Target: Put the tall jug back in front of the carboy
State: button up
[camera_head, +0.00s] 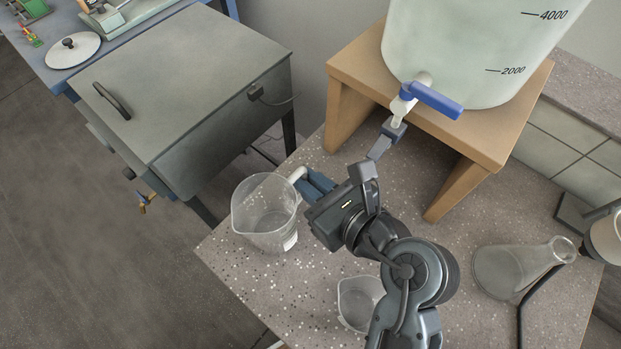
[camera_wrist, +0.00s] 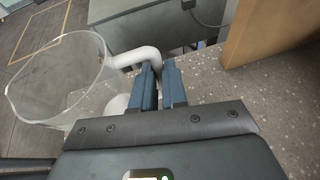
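The tall jug (camera_head: 262,216) is clear with a white handle and is at the left part of the bench, near its left edge. In the wrist view the jug (camera_wrist: 62,85) fills the left side, and its handle (camera_wrist: 138,56) curves in between my fingers. My gripper (camera_head: 314,184) is at the handle, its blue fingers (camera_wrist: 159,86) nearly together around it. I cannot tell whether the jug's base touches the bench. The carboy (camera_head: 455,50), pale with a blue-handled tap (camera_head: 432,98), stands on a wooden stand (camera_head: 365,75) behind and right of the jug.
A smaller clear beaker or jug (camera_head: 357,303) stands in front, partly hidden by my arm. A conical flask (camera_head: 515,266) and a dark stand (camera_head: 580,212) are at the right. A grey box (camera_head: 190,75) is beyond the bench's left edge. Speckled bench (camera_head: 230,262) shows clear beside the jug.

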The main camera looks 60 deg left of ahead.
jog(key=o, duration=0.4)
jog(key=shift+r, duration=0.15)
jog(key=v, duration=1.2)
jog(key=shift+b, duration=0.3)
jog(key=s+d+r+m+t+y, duration=0.1)
jog(key=s+d+r+m+t, duration=0.15)
jog(key=d+m+t, duration=0.6)
jog(key=s+d+r+m+t, duration=0.25)
jog(key=d+m, duration=0.25)
jog(key=m, duration=0.7)
jog(key=s+d+r+m+t+y, duration=0.1)
jog(key=d+r+m+t, duration=0.2)
jog(key=d+m+t, duration=0.55)
jog(key=s+d+f+m+g+h, duration=0.1)
jog(key=s+d+f+m+h, duration=0.1)
jog(key=m+h, duration=0.3)
jog(key=s+d+f+m+g+h, duration=0.1)
jog(key=s+d+m+h, duration=0.3)
jog(key=m, duration=0.8)
jog(key=s+d+f+m+g+h, duration=0.1)
jog(key=s+d+f+m+h, duration=0.2)
jog(key=m+h, duration=0.3)
jog(key=shift+s+d+f+m, duration=0.15)
jog(key=shift+d+m, duration=0.25)
jog(key=shift+m, duration=0.45)
jog(key=shift+d+f+m, duration=0.2)
jog(key=shift+d+m, duration=0.25)
jog(key=shift+m, duration=0.4)
